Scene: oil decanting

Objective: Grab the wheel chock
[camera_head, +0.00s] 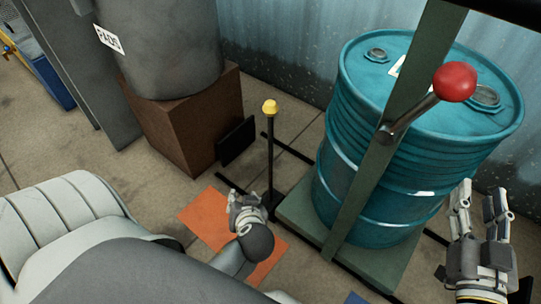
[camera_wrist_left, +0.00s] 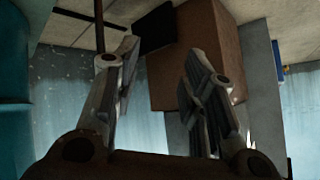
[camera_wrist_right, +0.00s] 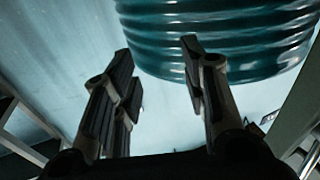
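No object is clearly recognisable as a wheel chock. A black, flat-sided block (camera_head: 237,142) stands on the floor against the brown box; I cannot tell whether it is the chock. It also shows in the left wrist view (camera_wrist_left: 155,28), above and between the fingers. My left gripper (camera_head: 243,196) is open and empty, over the orange floor patch (camera_head: 205,213), nearer to me than the block and apart from it. My right gripper (camera_head: 478,192) is open and empty at the right, beside the teal drum (camera_head: 400,165). The drum also shows beyond its fingers (camera_wrist_right: 215,30).
A thin black post with a yellow knob (camera_head: 270,107) stands close beyond my left gripper. The drum stands on a green platform (camera_head: 305,215) behind a green upright with a red-knobbed lever (camera_head: 455,82). The brown box (camera_head: 185,125) carries a grey bin (camera_head: 165,50).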

